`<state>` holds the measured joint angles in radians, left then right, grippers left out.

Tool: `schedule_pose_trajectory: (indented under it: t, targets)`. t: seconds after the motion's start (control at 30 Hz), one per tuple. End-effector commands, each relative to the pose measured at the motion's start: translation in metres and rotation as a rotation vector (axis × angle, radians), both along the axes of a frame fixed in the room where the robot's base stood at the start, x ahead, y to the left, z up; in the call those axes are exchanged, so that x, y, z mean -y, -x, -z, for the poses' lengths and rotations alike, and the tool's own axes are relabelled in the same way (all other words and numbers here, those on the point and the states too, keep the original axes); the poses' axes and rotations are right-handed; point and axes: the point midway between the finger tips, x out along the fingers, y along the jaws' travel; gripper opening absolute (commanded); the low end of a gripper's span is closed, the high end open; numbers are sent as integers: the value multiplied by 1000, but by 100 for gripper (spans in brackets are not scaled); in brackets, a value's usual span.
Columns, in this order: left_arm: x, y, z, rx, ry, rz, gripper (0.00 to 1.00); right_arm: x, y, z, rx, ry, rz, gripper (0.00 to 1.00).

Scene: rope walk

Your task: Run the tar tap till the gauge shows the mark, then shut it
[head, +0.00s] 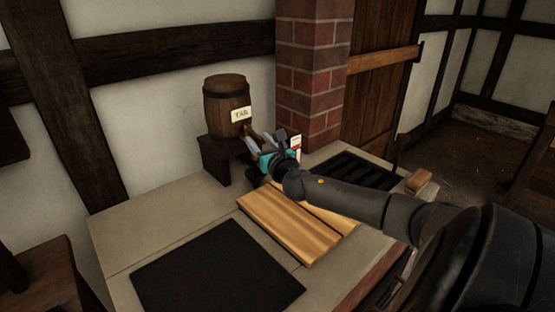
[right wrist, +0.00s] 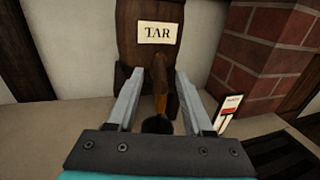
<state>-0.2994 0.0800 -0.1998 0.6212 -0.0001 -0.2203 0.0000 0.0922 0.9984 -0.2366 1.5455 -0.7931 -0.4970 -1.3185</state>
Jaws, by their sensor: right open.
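A small dark round thing (right wrist: 156,125) shows below the tap, partly hidden by the gripper. The white gauge card (head: 297,143) stands right of the gripper; its red patch shows in the wrist view (right wrist: 232,106). My left gripper is out of view.
A brick pillar (head: 312,70) rises behind the gauge. A slatted wooden board (head: 290,228), a black mat (head: 205,275) and a dark grate (head: 355,169) lie on the bench.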

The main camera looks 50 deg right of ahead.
Motion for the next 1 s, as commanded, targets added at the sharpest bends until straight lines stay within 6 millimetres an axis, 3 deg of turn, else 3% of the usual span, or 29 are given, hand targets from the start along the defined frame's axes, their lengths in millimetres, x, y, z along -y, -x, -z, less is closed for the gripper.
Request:
schedule_pose_trajectory:
  t: [1.0]
  targets:
    - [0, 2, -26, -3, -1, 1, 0, -41, 103, 0, -2, -2, 0, 51]
